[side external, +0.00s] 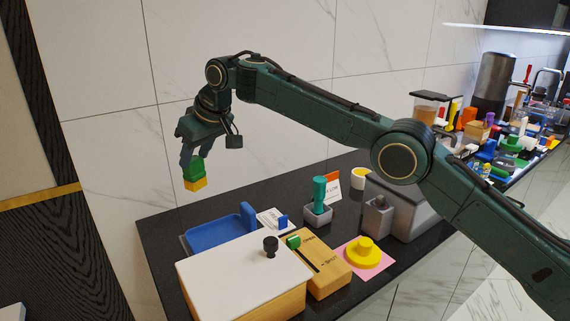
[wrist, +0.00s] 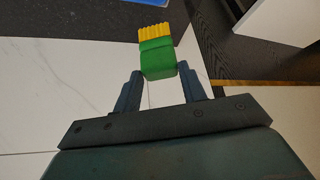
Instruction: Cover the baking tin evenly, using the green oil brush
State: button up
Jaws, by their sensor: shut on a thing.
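My gripper (side external: 190,158) is shut on the green oil brush (side external: 196,167), which has a green body and yellow bristles pointing down. It is raised high, clear of the counter, near its far left end. In the wrist view, the brush (wrist: 157,55) sits between my two fingers, bristles away from me. A shallow blue tray (side external: 190,243), the only thing here resembling a baking tin, lies on the counter's left part, below and apart from the brush. A blue upright piece stands at its right end. The white-topped box hides part of its front edge.
A white-topped wooden box (side external: 240,275) with a black knob stands in front. A wooden block (side external: 325,275), a yellow knobbed disc (side external: 362,252) on a pink sheet, a grey cup (side external: 317,213) with a teal handle and a grey box (side external: 405,215) stand rightward. Clutter fills the far right.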

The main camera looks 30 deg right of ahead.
aim_at(201, 185)
jog(key=shift+f, duration=1.9)
jog(key=shift+f, duration=0.1)
jog(key=shift+f, duration=2.4)
jog(key=shift+r, duration=0.45)
